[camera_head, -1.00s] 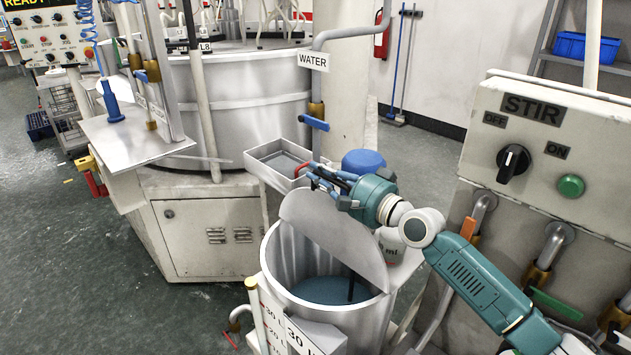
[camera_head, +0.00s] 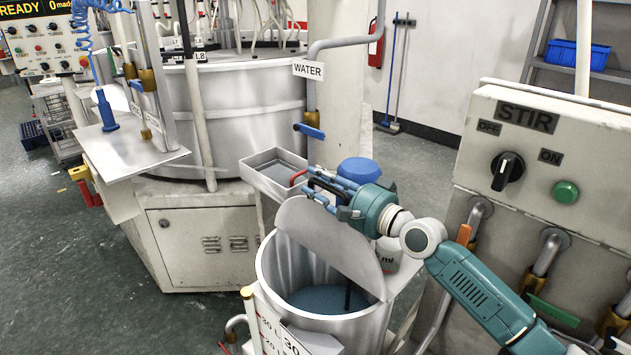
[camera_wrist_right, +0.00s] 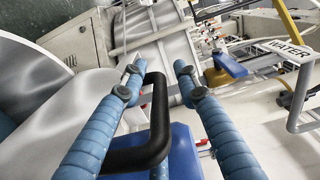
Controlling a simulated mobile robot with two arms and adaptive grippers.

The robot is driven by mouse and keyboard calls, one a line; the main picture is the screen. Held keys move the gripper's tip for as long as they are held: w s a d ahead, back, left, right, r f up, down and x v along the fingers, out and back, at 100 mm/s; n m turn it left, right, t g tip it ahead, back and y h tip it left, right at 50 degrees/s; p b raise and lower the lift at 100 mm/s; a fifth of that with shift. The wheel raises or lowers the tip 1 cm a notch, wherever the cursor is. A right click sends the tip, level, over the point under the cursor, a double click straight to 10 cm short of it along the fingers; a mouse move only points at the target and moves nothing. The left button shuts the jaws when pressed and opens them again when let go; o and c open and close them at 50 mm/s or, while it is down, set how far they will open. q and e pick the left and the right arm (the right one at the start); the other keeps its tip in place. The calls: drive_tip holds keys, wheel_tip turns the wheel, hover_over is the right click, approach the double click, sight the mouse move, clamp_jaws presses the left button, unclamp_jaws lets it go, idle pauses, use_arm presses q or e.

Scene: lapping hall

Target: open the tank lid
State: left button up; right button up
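The tank (camera_head: 276,275) is an open-topped metal cylinder at the bottom centre of the head view, with blue-grey contents inside. Its lid (camera_head: 325,235) is a grey plate that stands tilted up over the opening; it also shows at the left of the right wrist view (camera_wrist_right: 35,85). My right gripper (camera_head: 307,188) is behind the lid's upper edge. In the wrist view its two blue fingers (camera_wrist_right: 156,82) are apart. My left gripper is not in view.
A metal tray (camera_head: 262,183) and a blue-capped container (camera_head: 358,170) are just behind my gripper. The STIR panel (camera_head: 560,170) stands to the right. A WATER pipe (camera_head: 310,100) with a blue valve handle (camera_head: 309,131) is behind.

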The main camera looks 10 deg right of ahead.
drive_tip(key=v, duration=1)
drive_tip(key=shift+s+d+r, duration=0.1)
drive_tip(key=shift+s+d, duration=0.15)
drive_tip(key=shift+s, duration=0.2)
